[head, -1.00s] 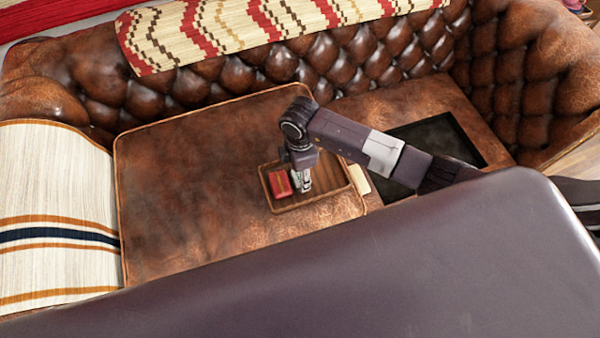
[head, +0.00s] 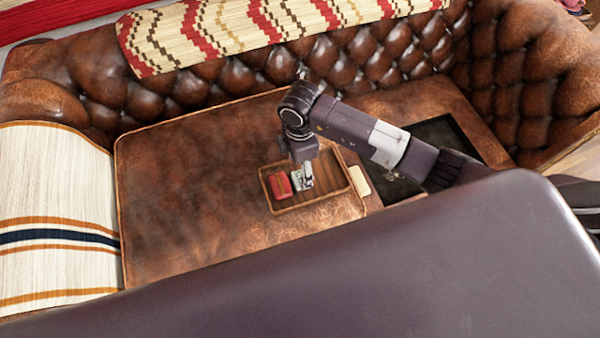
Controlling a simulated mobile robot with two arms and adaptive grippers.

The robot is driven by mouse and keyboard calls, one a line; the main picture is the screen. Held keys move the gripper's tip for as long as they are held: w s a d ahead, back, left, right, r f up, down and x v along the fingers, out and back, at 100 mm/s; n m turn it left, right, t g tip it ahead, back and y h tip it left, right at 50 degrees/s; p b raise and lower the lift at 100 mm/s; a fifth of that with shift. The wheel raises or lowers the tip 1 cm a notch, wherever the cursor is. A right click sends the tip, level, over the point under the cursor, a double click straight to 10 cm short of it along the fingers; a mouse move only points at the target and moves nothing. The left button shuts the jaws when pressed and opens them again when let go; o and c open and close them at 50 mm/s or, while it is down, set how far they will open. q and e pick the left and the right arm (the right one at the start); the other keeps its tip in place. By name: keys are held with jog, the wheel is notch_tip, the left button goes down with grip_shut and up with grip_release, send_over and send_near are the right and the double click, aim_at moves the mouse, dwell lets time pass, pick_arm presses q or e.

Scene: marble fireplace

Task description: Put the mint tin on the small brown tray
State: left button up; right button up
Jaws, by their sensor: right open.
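The small brown tray (head: 328,194) lies on the brown leather seat, its wooden slats showing. A red box-like item (head: 280,186) lies at its left end. A small pale item (head: 297,181), which looks like the mint tin, lies in the tray just right of the red one, partly covered by my right gripper. My right gripper (head: 307,184) points down over the tray beside the pale item, open. Whether its fingers touch the item is too small to tell. My left gripper is not in view.
A cream block (head: 359,181) lies just outside the tray's right edge. A black tray (head: 440,134) lies farther right, partly behind my right arm. The tufted sofa back (head: 350,55) rises behind. The seat left of the brown tray is clear.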

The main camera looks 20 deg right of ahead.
aim_at(300, 178)
notch_tip(300, 178, up, 7)
dwell(0.3)
jog(key=shift+r, duration=0.1)
